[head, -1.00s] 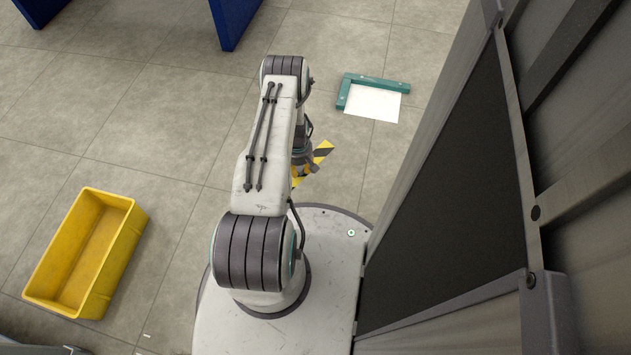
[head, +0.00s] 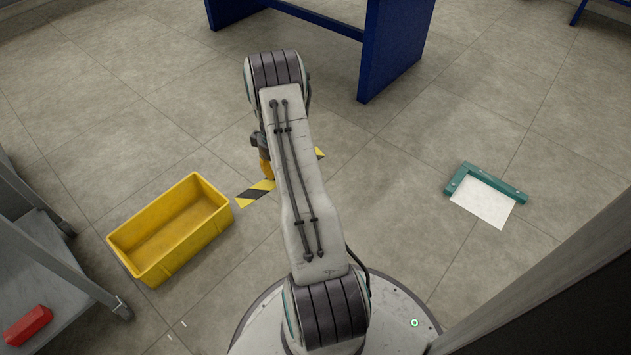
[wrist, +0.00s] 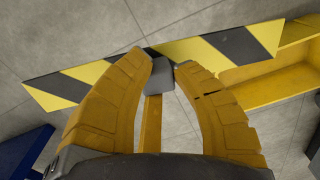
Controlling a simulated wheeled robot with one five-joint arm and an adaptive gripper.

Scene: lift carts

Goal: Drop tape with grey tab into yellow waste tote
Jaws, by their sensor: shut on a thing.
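The tape is a strip with yellow and black diagonal stripes; in the wrist view (wrist: 235,45) it stretches across, with its grey tab (wrist: 160,76) between my fingertips. My gripper (wrist: 162,66) has yellow fingers and is shut on the grey tab. In the head view my gripper (head: 264,160) is partly hidden behind my arm, and the tape (head: 255,193) shows on both sides of the arm. The yellow waste tote (head: 222,216) stands on the floor left of the tape, open at the top, and looks empty. Its edge shows at the right of the wrist view (wrist: 270,95).
A grey cart (head: 45,240) with a red object (head: 27,325) stands at the left. A blue-legged table (head: 395,45) stands at the back. A teal bracket (head: 485,183) by a white sheet (head: 482,203) lies right. A dark panel (head: 570,300) fills the lower right.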

